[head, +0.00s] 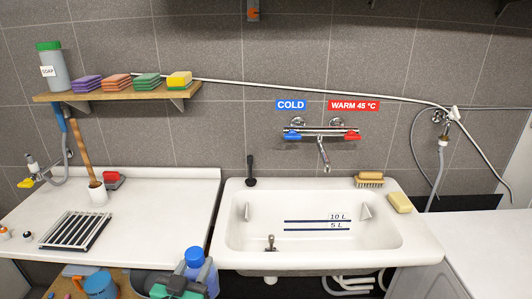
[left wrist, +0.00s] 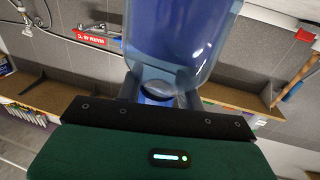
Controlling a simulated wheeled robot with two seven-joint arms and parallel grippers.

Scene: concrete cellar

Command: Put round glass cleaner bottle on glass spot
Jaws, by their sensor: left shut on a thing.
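A bottle with a blue cap and a see-through bluish body (head: 207,277) stands out at the bottom centre-left of the head view. It fills the upper middle of the left wrist view (left wrist: 180,35), clear blue and rounded; I take it for the glass cleaner bottle. My left gripper (left wrist: 160,92), with a green housing and dark fingers, is shut on it. The green housing also shows at the bottom of the head view and hides the lower part of the bottle. I cannot make out a marked glass spot. My right gripper is not in view.
A wooden surface (head: 68,281) with a blue-topped item (head: 100,285) lies at bottom left. Behind are a white counter (head: 150,212) with a black-barred rack (head: 75,231) and a white sink (head: 400,239). A wall shelf (head: 118,92) holds a soap bottle and sponges.

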